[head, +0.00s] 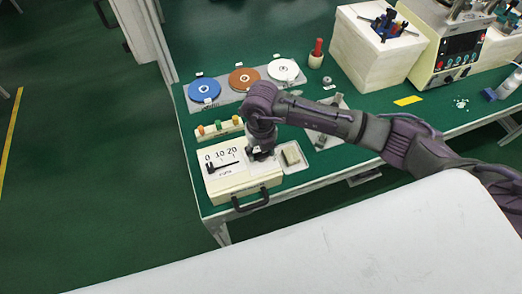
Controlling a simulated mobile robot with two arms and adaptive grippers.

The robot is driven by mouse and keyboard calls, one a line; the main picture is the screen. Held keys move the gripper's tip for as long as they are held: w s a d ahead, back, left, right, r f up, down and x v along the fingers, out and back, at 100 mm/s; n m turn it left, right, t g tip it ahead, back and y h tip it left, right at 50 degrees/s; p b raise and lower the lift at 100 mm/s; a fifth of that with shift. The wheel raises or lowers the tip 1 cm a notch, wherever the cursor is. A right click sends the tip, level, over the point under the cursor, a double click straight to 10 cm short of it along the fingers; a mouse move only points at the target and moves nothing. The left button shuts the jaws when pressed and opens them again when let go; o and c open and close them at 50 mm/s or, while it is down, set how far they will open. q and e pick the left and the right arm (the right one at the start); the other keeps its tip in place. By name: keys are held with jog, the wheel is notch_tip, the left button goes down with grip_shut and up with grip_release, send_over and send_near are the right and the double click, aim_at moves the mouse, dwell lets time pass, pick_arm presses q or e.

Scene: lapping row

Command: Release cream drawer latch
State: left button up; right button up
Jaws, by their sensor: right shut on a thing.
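The cream drawer unit (238,182) sits at the bench's near left corner, with a black handle (250,202) on its front. Its top carries a scale marked 0, 10, 20 and a black pointer (222,165). The drawer looks closed. My right gripper (260,154) points down at the right rear part of the unit's top. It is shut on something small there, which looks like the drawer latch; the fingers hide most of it. My left gripper is out of view.
A small tray with a beige block (292,154) lies right of the unit. Behind are a rack of coloured pegs (219,128) and blue, orange and white discs (243,79). A cream tool box (375,50) and a machine (452,45) stand at the back right.

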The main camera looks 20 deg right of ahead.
aim_at(261, 153)
jog(key=shift+r, duration=0.1)
dwell(0.4)
jog(key=o, duration=1.2)
jog(key=shift+c, duration=0.2)
notch_tip(261, 153, up, 12)
